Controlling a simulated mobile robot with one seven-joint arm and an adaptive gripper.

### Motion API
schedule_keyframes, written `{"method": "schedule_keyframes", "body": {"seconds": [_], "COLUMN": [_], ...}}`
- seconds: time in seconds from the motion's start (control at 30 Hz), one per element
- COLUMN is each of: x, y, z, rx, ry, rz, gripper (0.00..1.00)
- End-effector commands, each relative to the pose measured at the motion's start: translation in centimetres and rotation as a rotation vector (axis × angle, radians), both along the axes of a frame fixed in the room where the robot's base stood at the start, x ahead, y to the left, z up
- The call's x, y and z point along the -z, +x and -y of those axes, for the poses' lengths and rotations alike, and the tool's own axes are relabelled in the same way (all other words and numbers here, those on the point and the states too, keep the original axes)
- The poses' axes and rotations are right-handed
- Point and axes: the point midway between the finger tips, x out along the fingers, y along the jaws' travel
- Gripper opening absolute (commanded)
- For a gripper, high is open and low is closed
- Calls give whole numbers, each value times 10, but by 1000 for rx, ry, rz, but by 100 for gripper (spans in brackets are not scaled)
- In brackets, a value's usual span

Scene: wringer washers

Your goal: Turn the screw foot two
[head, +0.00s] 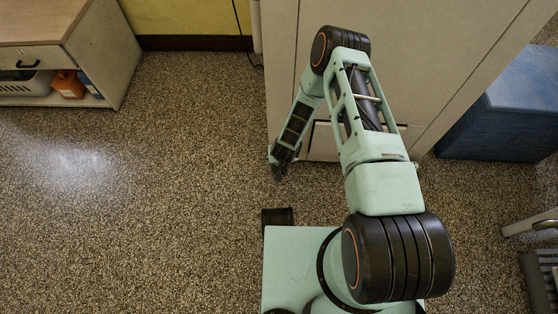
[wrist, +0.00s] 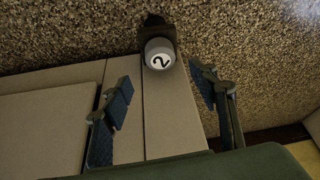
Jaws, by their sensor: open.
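The screw foot two (wrist: 159,55) shows in the wrist view as a pale round knob with a dark "2" on a white face. It sits at the edge of the beige machine (wrist: 165,105), against a dark mount close to the floor. My gripper (wrist: 162,97) is open, with one blue-padded finger on each side of the picture. The knob lies beyond the fingertips, roughly between them, and nothing is held. In the head view my gripper (head: 279,172) is low beside the machine's bottom left corner. The screw foot cannot be made out there.
The large beige machine (head: 420,40) stands directly ahead. A blue box (head: 505,110) is to its right. A cabinet (head: 110,50) with an orange item (head: 68,84) on its lower shelf stands at the back left. The speckled floor (head: 150,190) to the left is clear.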

Motion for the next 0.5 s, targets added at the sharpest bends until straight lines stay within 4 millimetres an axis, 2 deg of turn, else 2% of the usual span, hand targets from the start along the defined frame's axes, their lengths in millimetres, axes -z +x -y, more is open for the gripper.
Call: {"method": "schedule_keyframes", "body": {"seconds": [0.03,0.2,0.4,0.5], "x": [14,45,73,79], "y": [3,16,27,31], "z": [0,-2,-3,-4], "rx": [2,2,1,1], "ry": [1,1,1,1], "rz": [-1,0,-1,0], "gripper": [54,54,54,54]}}
